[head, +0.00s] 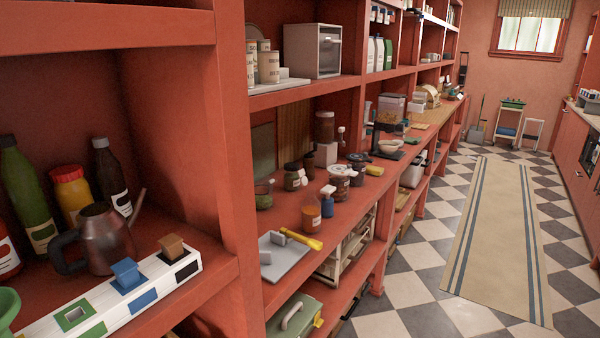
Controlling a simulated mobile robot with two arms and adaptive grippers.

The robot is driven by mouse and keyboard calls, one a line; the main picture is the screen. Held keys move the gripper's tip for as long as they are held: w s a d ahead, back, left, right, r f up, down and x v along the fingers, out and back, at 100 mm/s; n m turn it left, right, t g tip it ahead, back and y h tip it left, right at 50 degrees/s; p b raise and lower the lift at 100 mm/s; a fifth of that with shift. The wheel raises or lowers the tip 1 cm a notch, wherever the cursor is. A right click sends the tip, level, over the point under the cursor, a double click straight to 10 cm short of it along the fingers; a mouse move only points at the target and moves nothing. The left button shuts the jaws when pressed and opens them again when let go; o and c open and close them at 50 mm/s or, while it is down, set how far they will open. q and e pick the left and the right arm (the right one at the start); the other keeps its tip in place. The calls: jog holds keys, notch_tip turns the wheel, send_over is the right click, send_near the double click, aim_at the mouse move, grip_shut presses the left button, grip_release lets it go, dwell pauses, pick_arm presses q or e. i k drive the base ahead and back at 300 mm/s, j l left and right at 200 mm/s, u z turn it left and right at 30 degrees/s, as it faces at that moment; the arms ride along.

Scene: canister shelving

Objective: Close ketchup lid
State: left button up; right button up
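A red bottle with a pale label (7,254) is cut off by the left edge of the head view, on the near left shelf. It may be the ketchup, but I cannot read the label and its top is out of view or hidden. A yellow jar with a red lid (73,197) stands further right on the same shelf, behind a dark kettle; its red lid looks shut. Neither of my grippers shows in the head view.
The dark kettle (107,240) and a white tray with coloured blocks (113,310) stand in front of the bottles. A green bottle (25,195) and a dark bottle (111,175) flank the yellow jar. A red upright (215,150) divides the shelves. The aisle rug (495,240) is clear.

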aim_at(304, 181)
jog(key=i+l+u, duration=0.1)
jog(key=u, duration=0.3)
jog(key=i+l+u, duration=0.15)
jog(key=u, duration=0.2)
jog(key=i+l+u, duration=0.1)
jog(key=l, duration=0.3)
jog(key=i+l+u, duration=0.15)
jog(key=l, duration=0.25)
jog(key=i+l+u, duration=0.1)
jog(key=i+l, duration=0.15)
jog(key=l, duration=0.2)
jog(key=i+l+u, duration=0.15)
jog(key=l, duration=0.3)
jog(key=i+l+u, duration=0.1)
jog(key=l, duration=0.3)
